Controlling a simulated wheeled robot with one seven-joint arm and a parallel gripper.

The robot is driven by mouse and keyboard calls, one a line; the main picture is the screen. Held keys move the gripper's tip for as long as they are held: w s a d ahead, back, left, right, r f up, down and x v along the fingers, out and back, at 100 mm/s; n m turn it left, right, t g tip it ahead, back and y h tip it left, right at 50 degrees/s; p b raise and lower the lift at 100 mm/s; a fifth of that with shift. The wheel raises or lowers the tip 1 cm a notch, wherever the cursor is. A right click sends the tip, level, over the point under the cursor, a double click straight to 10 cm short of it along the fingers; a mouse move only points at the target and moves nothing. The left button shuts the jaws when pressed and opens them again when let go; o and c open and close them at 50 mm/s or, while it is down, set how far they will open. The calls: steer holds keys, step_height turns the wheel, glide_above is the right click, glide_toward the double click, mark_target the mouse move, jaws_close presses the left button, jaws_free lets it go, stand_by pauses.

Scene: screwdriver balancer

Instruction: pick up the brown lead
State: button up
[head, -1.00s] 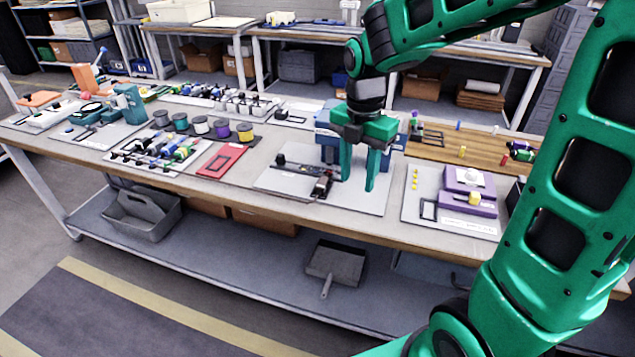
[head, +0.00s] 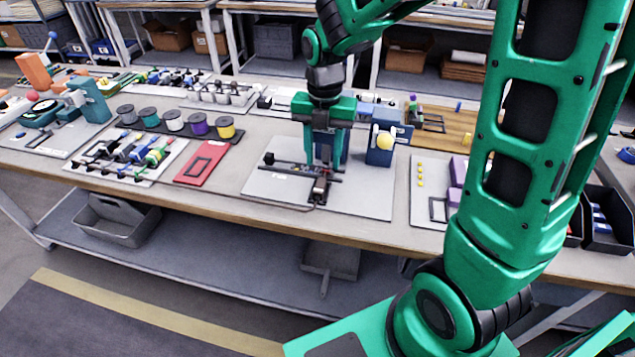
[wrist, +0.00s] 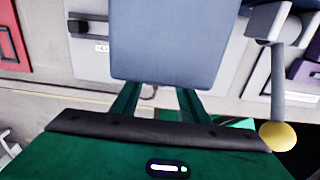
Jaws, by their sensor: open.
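A thin brown lead (head: 290,206) seems to run from the front of a small black clamp fixture (head: 318,189) along the front of a light grey mat (head: 362,205). It is very thin, and I cannot tell its ends apart. My gripper (head: 322,166) is open and points down over the mat, behind the clamp fixture, with nothing visible between its fingers. In the wrist view, the fingers (wrist: 158,93) show below a large blue-grey box face (wrist: 165,40). A small dark curved bit shows between them, possibly part of the lead.
A blue box (head: 380,157) with a yellow-knobbed lever (head: 384,141) stands close right of my gripper. The knob also shows in the wrist view (wrist: 278,136). A red tray (head: 203,162) lies left of the mat, with several spools behind it. The mat's front right part is clear.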

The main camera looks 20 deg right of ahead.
mark_target(321, 182)
steer(key=shift+a+f, duration=0.2)
steer(key=shift+f, duration=3.45)
jaws_close()
